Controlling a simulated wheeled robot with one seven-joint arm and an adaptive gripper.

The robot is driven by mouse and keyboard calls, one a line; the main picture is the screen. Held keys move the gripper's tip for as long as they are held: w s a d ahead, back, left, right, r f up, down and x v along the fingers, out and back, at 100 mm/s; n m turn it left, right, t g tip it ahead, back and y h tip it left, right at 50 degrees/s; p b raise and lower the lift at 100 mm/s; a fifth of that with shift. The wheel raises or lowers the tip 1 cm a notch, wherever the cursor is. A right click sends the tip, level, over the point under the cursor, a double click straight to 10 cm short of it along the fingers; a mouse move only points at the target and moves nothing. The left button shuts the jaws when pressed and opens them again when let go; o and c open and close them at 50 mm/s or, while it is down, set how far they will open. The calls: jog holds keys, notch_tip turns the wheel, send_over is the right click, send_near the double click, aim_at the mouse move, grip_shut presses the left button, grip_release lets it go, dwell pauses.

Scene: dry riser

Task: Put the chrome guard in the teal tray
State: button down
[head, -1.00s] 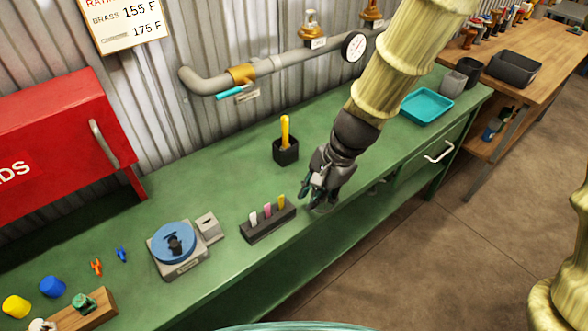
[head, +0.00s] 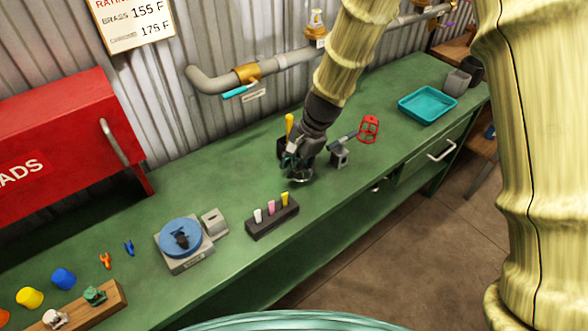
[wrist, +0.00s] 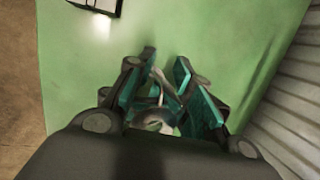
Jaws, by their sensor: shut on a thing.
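The chrome guard (head: 301,178) is a small silvery ring-like piece, mostly hidden by my fingers. My gripper (head: 296,163) is shut on it over the green bench, behind the marker block. In the wrist view, a pale chrome loop (wrist: 154,122) shows between the teal-padded fingers of my gripper (wrist: 163,85). I cannot tell how far the guard is above the bench. The teal tray (head: 428,118) lies at the right of the bench, apart from my gripper, and looks empty.
A dark pen block (head: 272,222) is in front. A yellow-handled tool (head: 289,124) stands behind my gripper. Grey cups (head: 457,83) stand beyond the tray.

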jog(key=shift+f, duration=1.2)
jog(key=c, duration=0.8)
grip_release()
